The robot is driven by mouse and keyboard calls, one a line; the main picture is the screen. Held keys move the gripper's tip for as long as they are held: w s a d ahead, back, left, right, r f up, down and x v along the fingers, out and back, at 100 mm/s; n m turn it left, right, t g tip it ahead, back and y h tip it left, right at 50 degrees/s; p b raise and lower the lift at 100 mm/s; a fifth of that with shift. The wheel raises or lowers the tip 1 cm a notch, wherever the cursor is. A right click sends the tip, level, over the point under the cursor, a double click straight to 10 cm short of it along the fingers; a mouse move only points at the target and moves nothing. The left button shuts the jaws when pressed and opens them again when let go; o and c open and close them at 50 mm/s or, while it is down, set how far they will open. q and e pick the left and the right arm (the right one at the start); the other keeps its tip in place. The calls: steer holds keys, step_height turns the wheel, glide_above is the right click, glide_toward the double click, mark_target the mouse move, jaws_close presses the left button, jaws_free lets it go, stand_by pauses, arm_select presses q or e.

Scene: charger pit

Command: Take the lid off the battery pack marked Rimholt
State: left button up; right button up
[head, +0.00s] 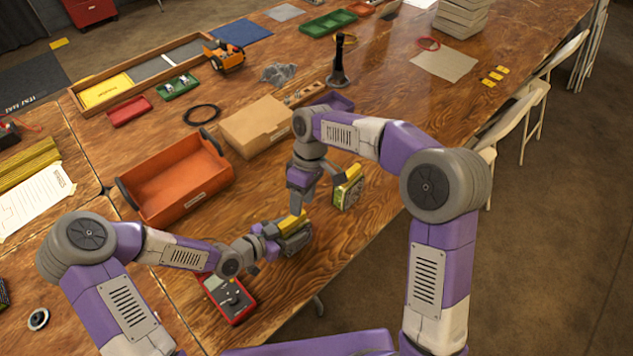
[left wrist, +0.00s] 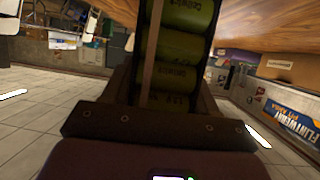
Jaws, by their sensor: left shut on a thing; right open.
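My left gripper (head: 275,238) is shut on a battery pack (head: 297,241) with a grey body and a yellow part on top, near the table's front edge. In the left wrist view a row of green cells (left wrist: 178,50) with a pale strap shows close in front of the gripper. A second battery pack (head: 347,190), with a yellow top and a greenish side, stands to the right. My right gripper (head: 308,203) is open and empty, between the two packs and above the table. I cannot read the name on either pack.
A red multimeter (head: 228,298) lies to the left of the held pack. An orange tray (head: 180,180) and a cardboard box (head: 257,125) stand behind. A dark stand (head: 338,75) is farther back.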

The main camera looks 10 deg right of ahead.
mark_target(290, 219)
steer(key=w+d+r+m+g+y, duration=0.1)
steer(key=w+d+m+y, duration=0.15)
steer(key=m, duration=0.85)
steer(key=w+d+m+g+y, duration=0.1)
steer(key=d+m+y, duration=0.15)
steer(key=m, duration=0.85)
steer(key=x, duration=0.8)
steer(key=a+x, duration=0.1)
steer(key=x, duration=0.3)
steer(key=shift+w+a+r, duration=0.15)
steer(key=shift+r, duration=0.15)
jaws_close()
steer(key=shift+r, duration=0.35)
